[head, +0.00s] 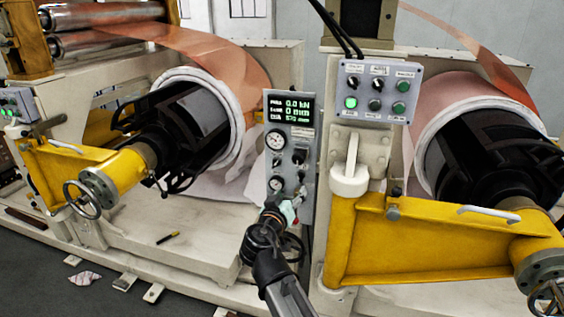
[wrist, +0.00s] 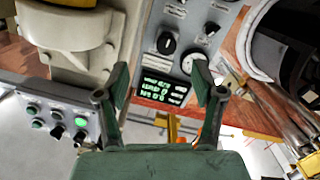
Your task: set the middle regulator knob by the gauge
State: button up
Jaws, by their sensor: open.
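A grey control panel (head: 300,204) stands upright in the middle of the head view, with a lit green display (head: 290,108) at its top. An upper round gauge (head: 275,139) and a lower gauge (head: 276,184) sit on its left side. Black knobs sit beside and between them, including a larger knob (head: 299,156). The wrist view shows the panel upside down, with a black knob (wrist: 166,43), a smaller knob (wrist: 210,28), a gauge (wrist: 194,62) and the display (wrist: 163,90). I cannot tell which knob is the middle one. My gripper (wrist: 162,77) is open and empty, at the panel's lower part.
A button box (head: 375,92) with lit green buttons is right of the panel. A yellow arm (head: 430,245) juts out below it. Copper foil rolls stand on both sides; a yellow arm with a handwheel (head: 82,200) is at left. A small marker-like object (head: 168,237) lies on the machine base.

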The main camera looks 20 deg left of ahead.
aim_at(297, 160)
jog(key=shift+m+t+y, duration=0.4)
jog(key=shift+m+y, duration=0.1)
jog(key=shift+m, duration=0.1)
jog(key=w+a+p, duration=0.1)
jog(key=w, duration=0.4)
jog(key=w+a+r+p, duration=0.1)
jog(key=w+p, duration=0.1)
jog(key=w, duration=0.3)
jog(key=w+a+r+p, duration=0.1)
jog(key=w+a+p, duration=0.1)
jog(key=w, duration=0.3)
jog(key=shift+w, duration=0.25)
jog(key=shift+w+a+f+p, duration=0.1)
jog(key=shift+w+p, duration=0.3)
jog(key=shift+w, duration=0.45)
jog(key=c, duration=1.1)
